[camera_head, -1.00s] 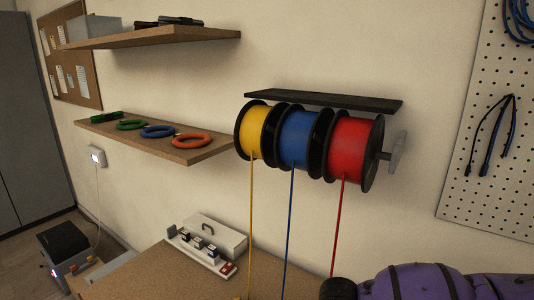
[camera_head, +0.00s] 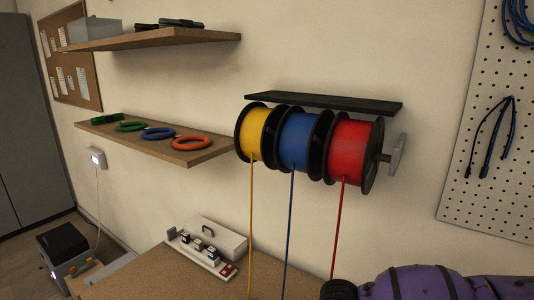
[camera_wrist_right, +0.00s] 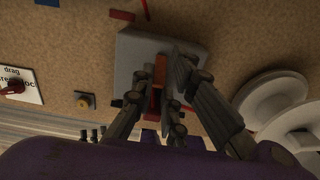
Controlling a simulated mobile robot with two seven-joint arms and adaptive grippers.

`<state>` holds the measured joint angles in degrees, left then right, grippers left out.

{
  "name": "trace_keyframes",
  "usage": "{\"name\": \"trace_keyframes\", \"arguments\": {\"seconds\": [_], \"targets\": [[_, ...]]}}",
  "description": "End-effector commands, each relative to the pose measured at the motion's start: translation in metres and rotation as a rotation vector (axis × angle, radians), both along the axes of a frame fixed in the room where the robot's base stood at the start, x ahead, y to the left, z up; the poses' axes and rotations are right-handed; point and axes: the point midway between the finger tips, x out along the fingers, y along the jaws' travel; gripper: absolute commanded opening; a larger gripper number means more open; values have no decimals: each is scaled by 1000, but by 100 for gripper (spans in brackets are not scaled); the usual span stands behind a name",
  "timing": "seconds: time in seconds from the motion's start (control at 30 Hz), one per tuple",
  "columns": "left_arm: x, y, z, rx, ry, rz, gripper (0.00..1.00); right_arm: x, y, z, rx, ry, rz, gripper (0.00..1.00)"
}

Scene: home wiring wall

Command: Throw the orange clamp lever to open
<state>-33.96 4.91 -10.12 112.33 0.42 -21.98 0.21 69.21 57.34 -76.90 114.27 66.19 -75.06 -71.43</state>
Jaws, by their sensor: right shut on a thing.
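In the right wrist view, the orange clamp lever (camera_wrist_right: 157,88) shows as a narrow orange-red strip on a grey block (camera_wrist_right: 130,52). My right gripper (camera_wrist_right: 162,78) is shut on the lever, with its dark fingers on both sides of it; they hide part of the lever and the block. In the head view only my purple right arm shows at the bottom right; the right gripper and the clamp are out of that picture. My left gripper is in neither view.
White discs (camera_wrist_right: 280,105) stand right of the gripper, and a small yellowish block (camera_wrist_right: 85,101) and a printed card (camera_wrist_right: 18,83) lie left. Yellow (camera_head: 257,137), blue (camera_head: 297,140) and red (camera_head: 350,148) wire spools hang on the wall, their wires running down past the bench (camera_head: 150,280).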

Motion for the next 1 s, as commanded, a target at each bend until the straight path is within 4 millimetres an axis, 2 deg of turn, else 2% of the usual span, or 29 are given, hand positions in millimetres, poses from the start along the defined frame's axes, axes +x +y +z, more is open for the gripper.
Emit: {"name": "trace_keyframes", "arguments": {"seconds": [1.0], "targets": [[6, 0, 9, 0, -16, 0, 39, 15, -8, 7, 1, -8, -2, 0]]}}
